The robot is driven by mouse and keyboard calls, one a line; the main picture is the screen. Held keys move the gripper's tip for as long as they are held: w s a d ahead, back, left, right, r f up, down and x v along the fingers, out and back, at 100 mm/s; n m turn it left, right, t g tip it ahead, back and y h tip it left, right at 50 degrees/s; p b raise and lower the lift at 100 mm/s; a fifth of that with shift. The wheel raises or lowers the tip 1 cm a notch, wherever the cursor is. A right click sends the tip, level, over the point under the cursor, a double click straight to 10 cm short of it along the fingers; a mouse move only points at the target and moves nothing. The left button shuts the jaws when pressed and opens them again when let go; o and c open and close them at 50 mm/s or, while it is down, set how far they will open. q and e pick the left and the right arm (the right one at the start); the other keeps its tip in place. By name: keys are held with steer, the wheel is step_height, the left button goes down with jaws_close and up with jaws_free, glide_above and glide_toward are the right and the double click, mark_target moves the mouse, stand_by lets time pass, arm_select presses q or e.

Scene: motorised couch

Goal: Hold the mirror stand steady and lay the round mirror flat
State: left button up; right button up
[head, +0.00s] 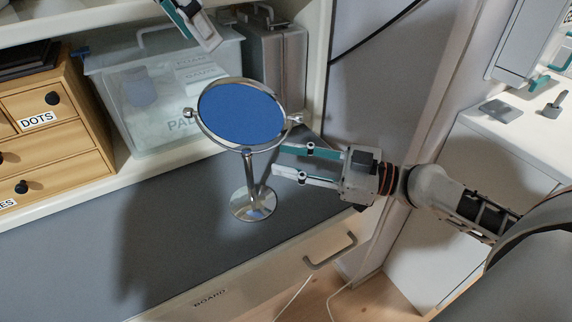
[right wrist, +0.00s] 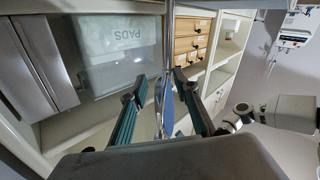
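The round mirror (head: 242,113) has a blue face and a silver rim. It is tilted in its stand (head: 253,203), which stands upright on the grey surface on a round base. My right gripper (head: 279,161) is open, its fingertips just right of the stand's pole and below the mirror. In the right wrist view the mirror (right wrist: 168,115) shows nearly edge-on between the open fingers (right wrist: 155,90), with no clear contact. My left gripper (head: 207,38) is above and left of the mirror, apart from it. It is partly cut off by the top edge, so its opening is unclear.
A clear bin (head: 125,125) marked PADS and a grey case (head: 277,65) stand behind the mirror. A wooden drawer unit (head: 60,150) marked DOTS stands at the left. The grey surface (head: 90,255) is clear left of the stand. A drawer handle (head: 331,252) sits in front.

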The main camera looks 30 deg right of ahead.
mark_target(250, 180)
steer(key=w+a+f+m+g, duration=0.1)
steer(key=w+a, duration=0.3)
steer(key=a, duration=0.3)
steer(key=shift+w+m+y, duration=0.3)
steer(key=shift+w+y, duration=0.05)
steer(key=shift+y, duration=0.05)
stand_by(0.3)
steer(key=shift+a, duration=0.1)
steer(key=shift+c, duration=0.3)
steer(key=shift+c, duration=0.8)
jaws_close()
